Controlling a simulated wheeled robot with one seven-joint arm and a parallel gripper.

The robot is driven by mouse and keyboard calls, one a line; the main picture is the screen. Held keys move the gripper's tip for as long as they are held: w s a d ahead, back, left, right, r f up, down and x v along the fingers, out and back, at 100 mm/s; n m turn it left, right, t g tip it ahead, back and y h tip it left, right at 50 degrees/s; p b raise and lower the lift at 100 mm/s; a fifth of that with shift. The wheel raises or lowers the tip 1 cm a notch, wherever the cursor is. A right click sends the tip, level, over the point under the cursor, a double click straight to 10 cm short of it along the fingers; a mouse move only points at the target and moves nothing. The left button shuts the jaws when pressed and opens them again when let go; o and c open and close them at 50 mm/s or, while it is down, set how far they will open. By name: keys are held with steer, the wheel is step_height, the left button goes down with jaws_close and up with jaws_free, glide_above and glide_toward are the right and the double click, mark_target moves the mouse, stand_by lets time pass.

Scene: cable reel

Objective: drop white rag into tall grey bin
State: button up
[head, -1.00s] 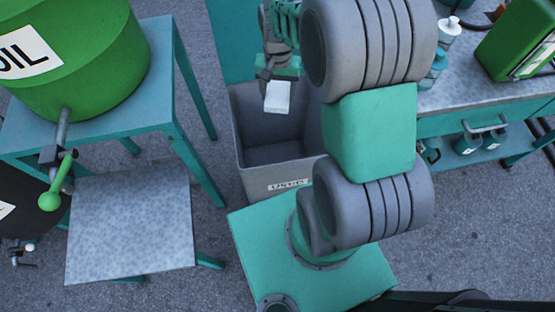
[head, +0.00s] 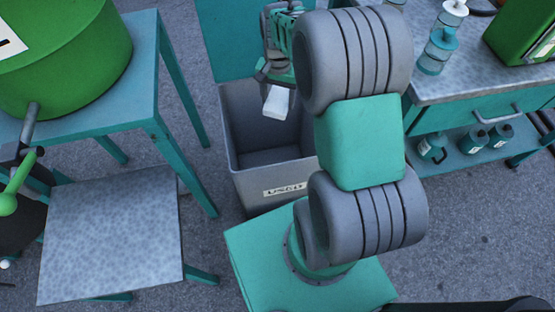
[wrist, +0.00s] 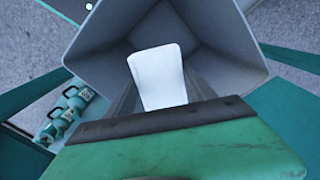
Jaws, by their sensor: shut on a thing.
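The white rag (head: 278,100) hangs from my gripper (head: 275,78), which is shut on it, over the open mouth of the tall grey bin (head: 268,182). The bin stands on the floor with a label reading "USED" on its front. In the wrist view the rag (wrist: 158,76) sticks out past the dark edge of the gripper (wrist: 150,122), with the inside of the bin (wrist: 225,50) around and below it. The part of the rag between the fingers is hidden. My arm covers the bin's right side in the head view.
A green oil drum (head: 75,55) stands on a teal table (head: 140,75) at left, with a low grey-topped table (head: 110,235) in front. At right, a workbench (head: 465,85) holds bottles (head: 437,50) and a green can (head: 520,35). Jugs (head: 470,142) sit on its lower shelf.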

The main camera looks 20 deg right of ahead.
steer(key=o, duration=1.4)
steer(key=shift+r, duration=0.1)
step_height(320, 180, up, 8)
steer(key=shift+f+p, duration=0.15)
steer(key=shift+p, duration=0.55)
